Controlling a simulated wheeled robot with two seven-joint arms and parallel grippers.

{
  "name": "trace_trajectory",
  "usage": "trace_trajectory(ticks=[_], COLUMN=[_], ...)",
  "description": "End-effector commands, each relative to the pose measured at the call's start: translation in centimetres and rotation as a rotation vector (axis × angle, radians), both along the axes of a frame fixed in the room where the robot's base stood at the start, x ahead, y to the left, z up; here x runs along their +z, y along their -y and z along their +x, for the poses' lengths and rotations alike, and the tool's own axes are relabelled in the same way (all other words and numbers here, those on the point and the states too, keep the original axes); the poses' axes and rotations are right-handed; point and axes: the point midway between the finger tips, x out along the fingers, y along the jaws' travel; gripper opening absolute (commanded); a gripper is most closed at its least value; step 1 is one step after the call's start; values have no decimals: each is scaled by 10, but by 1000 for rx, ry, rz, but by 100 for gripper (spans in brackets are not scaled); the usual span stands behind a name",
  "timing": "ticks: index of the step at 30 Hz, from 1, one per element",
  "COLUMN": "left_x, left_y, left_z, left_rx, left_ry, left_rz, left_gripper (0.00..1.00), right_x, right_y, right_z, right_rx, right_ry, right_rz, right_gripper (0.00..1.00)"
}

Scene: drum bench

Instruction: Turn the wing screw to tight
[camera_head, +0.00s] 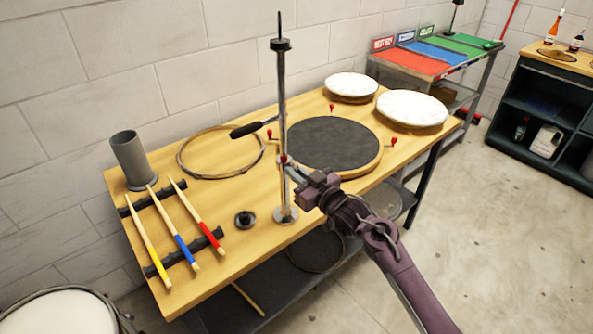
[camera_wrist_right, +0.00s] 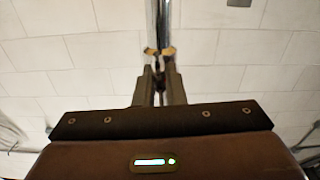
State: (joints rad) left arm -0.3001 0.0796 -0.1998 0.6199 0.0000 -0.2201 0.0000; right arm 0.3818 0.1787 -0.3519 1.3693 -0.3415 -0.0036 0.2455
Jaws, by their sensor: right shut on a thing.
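The upright metal stand (camera_head: 283,110) rises from a round foot on the wooden bench, with a dark fitting near its top. In the right wrist view, the wing screw (camera_wrist_right: 167,51) shows two tan wings in front of the stand's tube (camera_wrist_right: 163,22). My right gripper (camera_head: 290,172) reaches the stand's lower half from the right and is shut on the wing screw. Its fingers (camera_wrist_right: 160,76) close just below the visible wings. A small red part (camera_head: 283,158) shows on the stand beside the fingertips. The screw's tightness cannot be told. My left gripper is not in view.
A dark round pad (camera_head: 333,145) with red knobs lies right of the stand, and a wooden hoop (camera_head: 205,168) lies left.

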Motion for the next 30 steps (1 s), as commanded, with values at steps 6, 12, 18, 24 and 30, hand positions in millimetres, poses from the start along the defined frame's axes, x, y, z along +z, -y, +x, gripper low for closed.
trace_trajectory(ticks=[6,12,18,24,30], left_x=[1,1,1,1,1], left_y=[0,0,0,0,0], left_z=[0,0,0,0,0], left_rx=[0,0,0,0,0], left_ry=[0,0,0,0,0], left_rz=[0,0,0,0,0], left_gripper=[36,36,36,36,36], right_x=[0,0,0,0,0], right_y=[0,0,0,0,1], right_z=[0,0,0,0,-1], right_rx=[0,0,0,0,-1], right_ry=[-16,-16,-16,-15,-15], right_rz=[22,23,22,21,21], right_gripper=[0,0,16,32,32])
